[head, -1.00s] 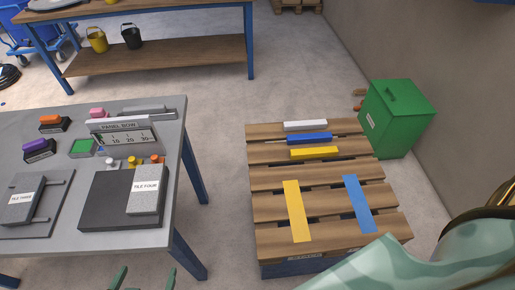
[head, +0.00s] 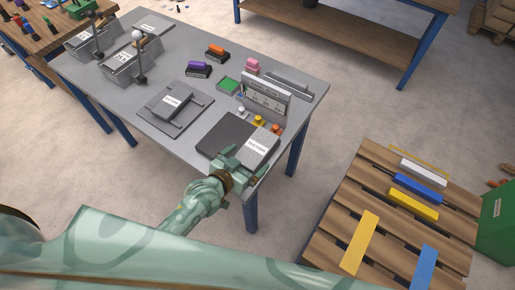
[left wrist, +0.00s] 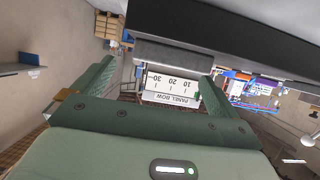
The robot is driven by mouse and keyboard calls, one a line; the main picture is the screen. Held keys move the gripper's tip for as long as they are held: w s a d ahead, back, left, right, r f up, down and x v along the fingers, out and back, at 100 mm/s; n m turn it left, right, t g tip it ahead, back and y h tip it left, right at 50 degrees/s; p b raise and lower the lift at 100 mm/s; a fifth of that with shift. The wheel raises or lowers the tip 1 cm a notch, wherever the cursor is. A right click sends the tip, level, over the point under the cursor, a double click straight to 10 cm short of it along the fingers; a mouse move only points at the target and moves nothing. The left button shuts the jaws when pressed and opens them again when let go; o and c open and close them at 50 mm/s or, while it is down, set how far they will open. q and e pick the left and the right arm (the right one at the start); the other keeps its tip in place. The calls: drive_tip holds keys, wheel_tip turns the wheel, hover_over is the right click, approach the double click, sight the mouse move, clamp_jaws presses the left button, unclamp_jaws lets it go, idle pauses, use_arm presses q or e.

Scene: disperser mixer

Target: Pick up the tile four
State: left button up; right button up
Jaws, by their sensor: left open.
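Tile four (head: 262,147) is a light grey slab with a white label, lying on the right part of a dark base plate (head: 217,133) at the table's near edge. My left gripper (head: 243,162) is open at the tile's near edge, its fingers pointing at it. In the left wrist view, the two fingers (left wrist: 160,76) are spread apart, with a grey slab edge (left wrist: 172,58), likely the tile, beyond and between them. I cannot tell whether the fingers touch it. My right gripper is out of view.
The panel bow sign (head: 265,97) stands behind the tile, with small white, yellow and orange knobs (head: 258,120) before it. Another labelled tile (head: 170,101) lies to the left. A pallet (head: 345,204) with coloured bars stands at right, beyond a floor gap.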

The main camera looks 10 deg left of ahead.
sight(255, 149)
use_arm(q)
drive_tip(key=x, duration=0.1)
drive_tip(key=b+x, duration=0.1)
drive_tip(key=x, duration=0.2)
drive_tip(key=shift+w+a, duration=0.25)
drive_tip(key=shift+w, duration=0.15)
drive_tip(key=shift+w+d+f+b, duration=0.1)
drive_tip(key=shift+w+d+b, duration=0.05)
drive_tip(key=shift+w+b, duration=0.25)
drive_tip(key=shift+s, duration=0.1)
drive_tip(key=shift+c, duration=0.4)
drive_tip(key=c, duration=1.4)
drive_tip(key=shift+o, duration=0.2)
